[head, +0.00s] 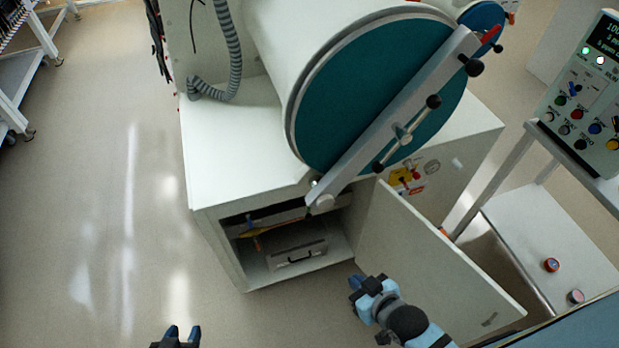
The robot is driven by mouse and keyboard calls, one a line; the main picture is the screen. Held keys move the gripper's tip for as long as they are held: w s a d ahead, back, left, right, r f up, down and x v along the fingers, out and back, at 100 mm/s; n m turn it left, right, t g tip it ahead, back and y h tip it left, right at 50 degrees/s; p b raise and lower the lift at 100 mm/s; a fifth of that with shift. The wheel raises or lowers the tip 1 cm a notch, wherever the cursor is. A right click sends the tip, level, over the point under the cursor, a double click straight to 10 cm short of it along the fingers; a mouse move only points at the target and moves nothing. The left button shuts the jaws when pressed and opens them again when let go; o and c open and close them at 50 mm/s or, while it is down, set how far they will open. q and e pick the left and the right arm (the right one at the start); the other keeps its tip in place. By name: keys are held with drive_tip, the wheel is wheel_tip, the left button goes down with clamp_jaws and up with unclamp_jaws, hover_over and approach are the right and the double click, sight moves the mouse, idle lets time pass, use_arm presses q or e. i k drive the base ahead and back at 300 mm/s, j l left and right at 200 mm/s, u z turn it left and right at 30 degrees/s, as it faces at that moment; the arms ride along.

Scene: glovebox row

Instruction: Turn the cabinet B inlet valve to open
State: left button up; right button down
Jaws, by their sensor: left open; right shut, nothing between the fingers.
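No cabinet label can be read, so I cannot tell which part is the cabinet B inlet valve. A white cabinet (235,165) carries a large round teal door (340,110) with a grey bar across it. Its lower compartment stands open, with its white door (440,262) swung out to the right. Inside, at the left, is a small blue and orange fitting (256,243), partly in shadow. My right gripper (356,284) is shut and empty, in front of the compartment beside the open door. My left gripper (182,335) is open and empty at the bottom edge, over the floor.
A grey case (297,257) with a black handle lies in the compartment. A control panel (585,105) stands at the right above a pale shelf (550,235) with two small round items. A ribbed hose (228,50) hangs at the top.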

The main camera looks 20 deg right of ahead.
sight(249, 221)
drive_tip(key=k+l, duration=0.5)
drive_tip(key=l, duration=0.2)
drive_tip(key=k+l, duration=0.55)
drive_tip(key=i+j, duration=1.25)
drive_tip(key=i, duration=0.2)
